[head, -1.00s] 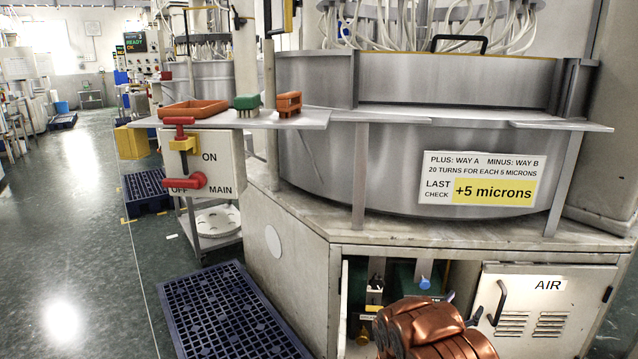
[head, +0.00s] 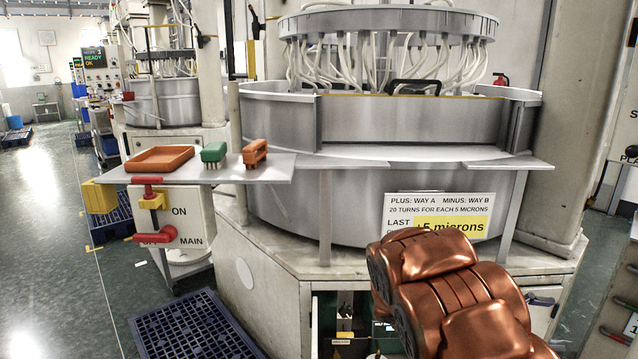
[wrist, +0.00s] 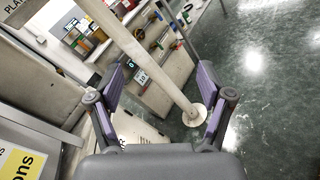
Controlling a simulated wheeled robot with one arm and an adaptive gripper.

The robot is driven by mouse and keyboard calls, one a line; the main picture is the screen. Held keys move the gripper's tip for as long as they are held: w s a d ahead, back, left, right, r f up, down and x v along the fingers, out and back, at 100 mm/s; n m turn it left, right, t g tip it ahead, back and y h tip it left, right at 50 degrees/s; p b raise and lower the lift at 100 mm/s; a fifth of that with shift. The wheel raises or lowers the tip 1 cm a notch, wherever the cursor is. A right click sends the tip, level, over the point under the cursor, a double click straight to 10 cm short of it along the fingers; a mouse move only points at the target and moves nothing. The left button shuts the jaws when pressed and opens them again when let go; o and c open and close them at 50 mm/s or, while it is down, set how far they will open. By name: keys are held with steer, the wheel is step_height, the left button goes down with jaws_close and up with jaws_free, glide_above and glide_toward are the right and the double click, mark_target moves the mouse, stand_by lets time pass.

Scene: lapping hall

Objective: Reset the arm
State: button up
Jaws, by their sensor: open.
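My gripper (wrist: 162,85) shows in the wrist view with its two purple-padded fingers spread wide and nothing between them. Beyond the fingers are a pale post and the dark green floor. In the head view my copper-coloured arm rises at the lower right, in front of the machine, and covers part of the sign (head: 432,203). The gripper itself cannot be made out in the head view. The yellow edge of the sign also shows at the lower left of the wrist view (wrist: 18,162).
The lapping machine (head: 350,200) fills the middle. Its side shelf (head: 275,170) holds an orange tray (head: 160,159), a green brush (head: 214,153) and an orange-brown brush (head: 255,153). A switch box (head: 187,213) with red handles hangs below. A blue pallet (head: 195,328) lies on the floor.

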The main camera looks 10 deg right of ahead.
steer(key=s+a+r+m+g+y+p, duration=0.2)
steer(key=s+a+r+m+y+p, duration=0.25)
steer(key=s, duration=0.55)
steer(key=s+a+r+m+t+y+p, duration=0.1)
steer(key=s+a+y+p, duration=0.3)
steer(key=a, duration=0.5)
steer(key=s+a+r+m+t+y+p, duration=0.1)
steer(key=s+a+r+y+p, duration=0.3)
steer(key=a, duration=0.5)
steer(key=s+a+r+m+t+y+p, duration=0.2)
steer(key=s+a+r+y+p, duration=0.1)
steer(key=a, duration=0.6)
steer(key=shift+s+t+y+p, duration=0.4)
steer(key=shift+s+y+p, duration=0.1)
steer(key=shift+y, duration=0.15)
